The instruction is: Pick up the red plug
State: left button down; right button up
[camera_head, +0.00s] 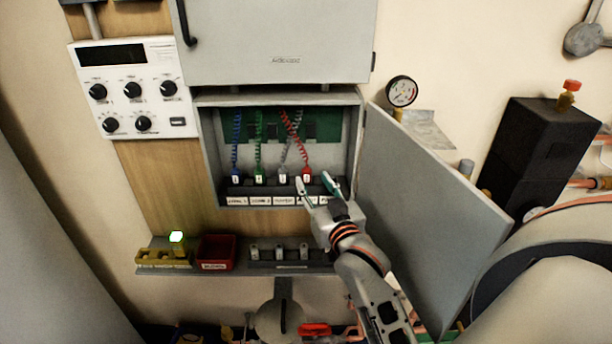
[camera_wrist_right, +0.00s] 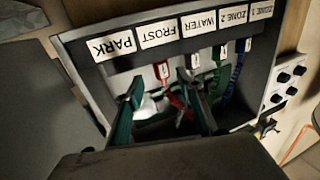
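The red plug (camera_head: 307,173) hangs on its coiled red cord at the row of sockets inside the open wall cabinet, above the FROST label. It also shows in the right wrist view (camera_wrist_right: 162,71), just beyond the fingertips, its cord running between or behind the fingers. My right gripper (camera_head: 315,180) is at the cabinet's lower front, close to the red plug. Its two green-padded fingers (camera_wrist_right: 160,90) stand apart with nothing clearly held. I cannot tell whether a finger touches the plug. My left gripper is not in view.
The open cabinet door (camera_head: 425,200) is close to my right arm. A shelf below holds a red bin (camera_head: 216,252) and a dark rack (camera_head: 290,264).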

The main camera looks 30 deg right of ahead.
aim_at(308, 176)
jog(key=x, duration=0.5)
jog(key=shift+w+a+p, duration=0.1)
jog(key=shift+a+p, duration=0.05)
jog(key=shift+p, duration=0.2)
jog(key=c, duration=1)
jog(key=shift+c, duration=0.2)
notch_tip(308, 176, up, 10)
